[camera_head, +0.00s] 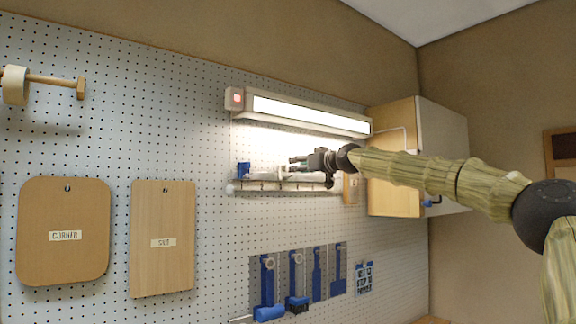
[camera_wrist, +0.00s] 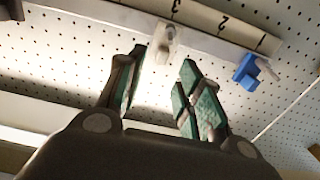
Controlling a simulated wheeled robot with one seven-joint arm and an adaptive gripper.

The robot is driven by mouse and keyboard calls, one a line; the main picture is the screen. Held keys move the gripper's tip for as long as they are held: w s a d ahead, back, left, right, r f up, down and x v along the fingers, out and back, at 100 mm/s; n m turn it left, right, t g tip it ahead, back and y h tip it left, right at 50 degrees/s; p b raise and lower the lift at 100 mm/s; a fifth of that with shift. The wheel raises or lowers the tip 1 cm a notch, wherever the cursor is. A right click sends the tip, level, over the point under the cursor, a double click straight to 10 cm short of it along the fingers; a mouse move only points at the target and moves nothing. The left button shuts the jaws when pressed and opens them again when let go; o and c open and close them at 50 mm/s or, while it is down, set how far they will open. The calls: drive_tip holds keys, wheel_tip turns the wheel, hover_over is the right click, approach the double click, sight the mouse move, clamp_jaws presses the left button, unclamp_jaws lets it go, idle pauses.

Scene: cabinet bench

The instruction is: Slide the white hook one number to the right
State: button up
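The white hook (camera_wrist: 163,38) hangs on a pale numbered rail (camera_wrist: 205,20) in the wrist view, close to the number 3. The numbers 1 and 2 lie farther right there and read upside down. My gripper (camera_wrist: 162,62) is open, its teal-padded fingers to either side of the hook's lower end; I cannot tell whether either finger touches it. In the head view my gripper (camera_head: 298,162) is at the rail (camera_head: 270,187) under the lamp, and the white hook cannot be made out there.
A blue hook (camera_wrist: 246,72) sits near number 1; it shows at the rail's left end in the head view (camera_head: 243,170). A lit lamp (camera_head: 310,113) is above, a cabinet (camera_head: 395,160) to the right. Blue tools (camera_head: 267,280) and wooden boards (camera_head: 163,238) hang on the pegboard.

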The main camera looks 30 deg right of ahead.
drive_tip(key=shift+w+a+p, duration=0.2)
drive_tip(key=shift+w+p, duration=0.5)
drive_tip(key=shift+w, duration=0.85)
drive_tip(key=shift+w+a+p, duration=0.15)
drive_tip(key=shift+w+p, duration=0.5)
drive_tip(key=shift+w, duration=0.85)
drive_tip(key=shift+c, duration=0.4)
clamp_jaws()
drive_tip(key=shift+r, duration=0.1)
